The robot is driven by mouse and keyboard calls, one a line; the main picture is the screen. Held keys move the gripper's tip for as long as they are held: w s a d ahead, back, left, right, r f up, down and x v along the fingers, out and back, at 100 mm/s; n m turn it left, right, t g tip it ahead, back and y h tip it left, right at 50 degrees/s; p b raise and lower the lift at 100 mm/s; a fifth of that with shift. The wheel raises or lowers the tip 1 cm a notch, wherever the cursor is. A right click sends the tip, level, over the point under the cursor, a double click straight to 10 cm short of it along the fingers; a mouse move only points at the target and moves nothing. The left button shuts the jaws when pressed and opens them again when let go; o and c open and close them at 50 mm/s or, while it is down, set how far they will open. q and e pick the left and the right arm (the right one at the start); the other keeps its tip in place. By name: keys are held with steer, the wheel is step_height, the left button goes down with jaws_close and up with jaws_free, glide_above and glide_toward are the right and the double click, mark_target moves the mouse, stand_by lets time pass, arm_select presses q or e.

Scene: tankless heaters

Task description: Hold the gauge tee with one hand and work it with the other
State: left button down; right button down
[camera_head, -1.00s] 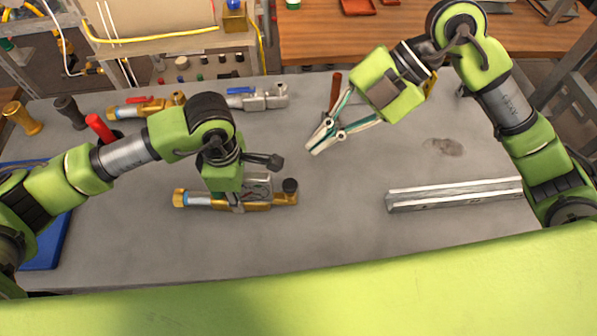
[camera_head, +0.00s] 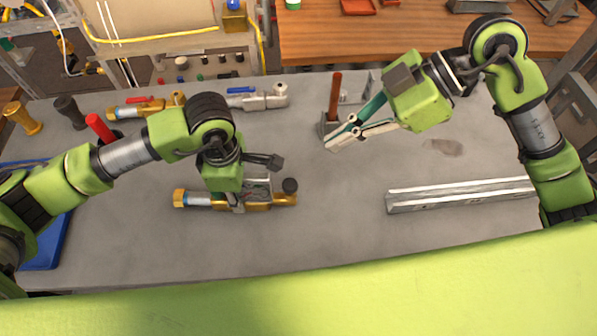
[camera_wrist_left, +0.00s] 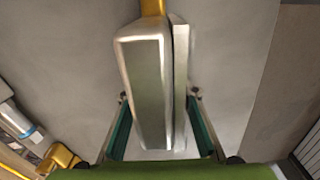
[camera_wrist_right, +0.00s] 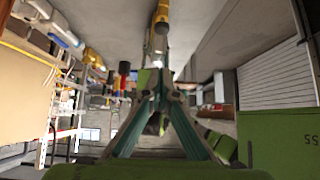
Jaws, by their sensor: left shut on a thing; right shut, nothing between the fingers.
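The gauge tee (camera_head: 262,204), a brass fitting with a hex left end, a pale blue band and a black round cap at its right end, lies on the grey bench in the head view. My left gripper (camera_head: 238,205) is above its middle, shut on it, and covers part of it. In the left wrist view a brass end (camera_wrist_left: 153,7) shows beyond the grey metal faces between the fingers. My right gripper (camera_head: 332,143) is shut and empty, to the right of and behind the tee, apart from it. Its closed fingertips also show in the right wrist view (camera_wrist_right: 158,80).
A steel rail (camera_head: 455,195) lies at the right. A brown-handled tool (camera_head: 335,95) stands behind my right gripper. A red-handled brass valve (camera_head: 145,107) and a blue-handled silver valve (camera_head: 262,99) lie along the back. A blue tray (camera_head: 45,245) is at the left. The bench front centre is clear.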

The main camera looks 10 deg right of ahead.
glide_above(285, 184)
steer(key=d, duration=0.3)
step_height(285, 184, down, 7)
steer(key=shift+a+f, duration=0.1)
steer(key=shift+f, duration=1.95)
